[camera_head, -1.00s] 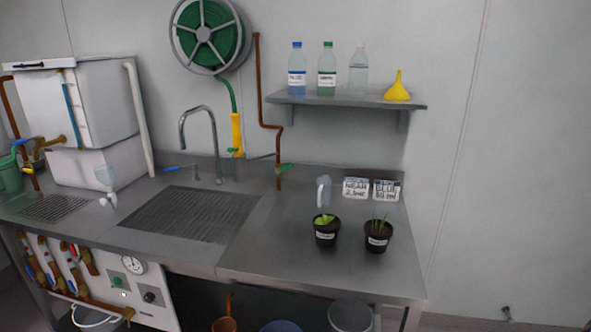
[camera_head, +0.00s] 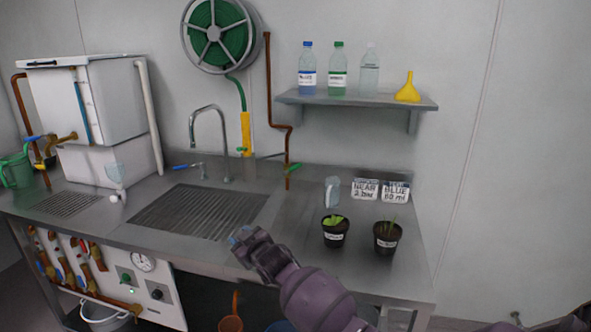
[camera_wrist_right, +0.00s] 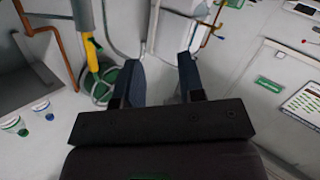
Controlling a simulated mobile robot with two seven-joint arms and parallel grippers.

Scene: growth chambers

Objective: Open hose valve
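The hose valve appears to be the green lever (camera_head: 293,168) on the brown pipe (camera_head: 270,90) that runs down the wall to the counter, right of the sink. The green hose (camera_head: 239,92) hangs from the reel (camera_head: 218,34) to a yellow spray nozzle (camera_head: 246,135) behind the tap. My right gripper (camera_head: 239,238) is over the counter's front edge, nearer than the lever and apart from it. In the right wrist view its two fingers (camera_wrist_right: 160,75) are spread with nothing between them. The yellow nozzle also shows there (camera_wrist_right: 91,55). My left gripper is out of view.
Two potted plants (camera_head: 335,238) (camera_head: 386,244), a clear jug (camera_head: 332,191) and label cards (camera_head: 365,189) stand right of the pipe. A shelf (camera_head: 355,100) with bottles and a yellow funnel (camera_head: 408,89) hangs above. The tap (camera_head: 212,112) rises left of the nozzle.

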